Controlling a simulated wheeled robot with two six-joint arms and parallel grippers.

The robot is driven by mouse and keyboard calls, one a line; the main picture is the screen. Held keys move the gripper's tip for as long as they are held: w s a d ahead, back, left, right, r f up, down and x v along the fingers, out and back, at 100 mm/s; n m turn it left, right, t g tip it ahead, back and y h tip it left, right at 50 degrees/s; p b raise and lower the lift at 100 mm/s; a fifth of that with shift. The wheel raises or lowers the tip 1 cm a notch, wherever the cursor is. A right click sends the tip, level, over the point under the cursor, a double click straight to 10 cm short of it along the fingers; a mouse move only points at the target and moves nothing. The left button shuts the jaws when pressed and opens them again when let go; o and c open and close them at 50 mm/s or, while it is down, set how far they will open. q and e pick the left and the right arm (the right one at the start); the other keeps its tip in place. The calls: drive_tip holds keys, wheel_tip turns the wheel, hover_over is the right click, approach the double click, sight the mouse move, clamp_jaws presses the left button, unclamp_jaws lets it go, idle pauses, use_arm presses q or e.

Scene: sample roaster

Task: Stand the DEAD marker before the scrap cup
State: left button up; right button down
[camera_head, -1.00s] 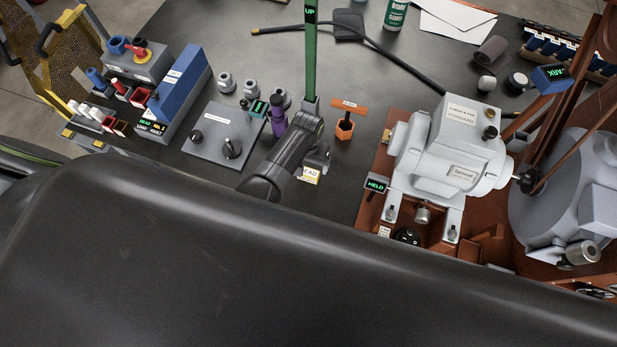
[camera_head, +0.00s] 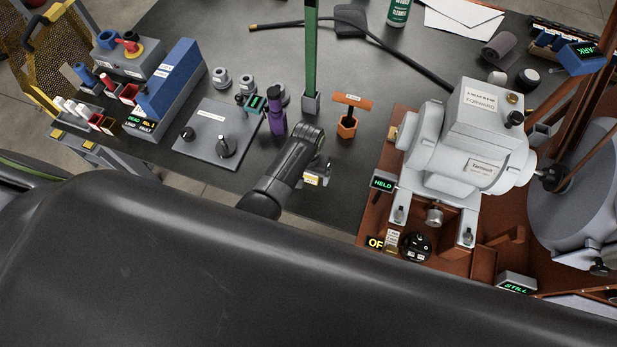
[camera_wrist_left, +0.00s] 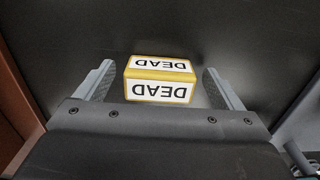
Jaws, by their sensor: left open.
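The DEAD marker (camera_wrist_left: 160,82) is a small yellow block with white faces lettered DEAD, upside down in the left wrist view. In the head view it shows small and partly hidden (camera_head: 312,180) beside my left gripper (camera_head: 320,170). In the left wrist view, my left gripper (camera_wrist_left: 158,74) is open, with a finger on each side of the marker and a gap at both sides. Whether the marker rests on the dark bench cannot be told.
A green post (camera_head: 311,50) and a purple bottle (camera_head: 277,112) stand behind my left arm. A grey plate with knobs (camera_head: 215,140) lies to the left. The grey machine (camera_head: 465,150) with a HELD sign (camera_head: 382,182) stands right.

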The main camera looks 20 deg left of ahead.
use_arm(q)
drive_tip(key=shift+f, duration=0.4)
drive_tip(key=shift+r, duration=0.1)
drive_tip(key=c, duration=1.2)
drive_tip(key=shift+o, duration=0.2)
wheel_tip(320, 180, up, 10)
drive_tip(key=shift+p, duration=0.35)
